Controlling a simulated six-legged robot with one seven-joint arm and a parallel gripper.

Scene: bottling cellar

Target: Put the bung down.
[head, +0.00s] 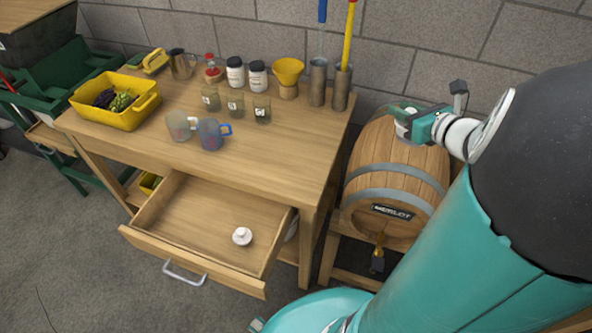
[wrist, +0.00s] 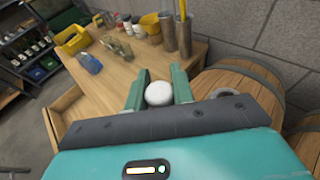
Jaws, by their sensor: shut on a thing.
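The bung (wrist: 159,93) is a white, rounded piece between the two green fingers of my gripper (wrist: 156,84) in the wrist view. My gripper is shut on it. In the head view my gripper (head: 408,118) is over the top of the wooden barrel (head: 397,165), with the bung mostly hidden by the fingers. The barrel (wrist: 262,84) also shows right of my gripper in the wrist view, with a dark round spot on its top. I cannot tell how high the bung is above the barrel.
The workbench (head: 240,153) stands left of the barrel. It bears a yellow tub (head: 128,118), two jugs, jars, a yellow funnel (head: 288,72) and brushes in metal tubes. Its open drawer (head: 180,215) holds a small white round piece (head: 242,236). The bench's front right is clear.

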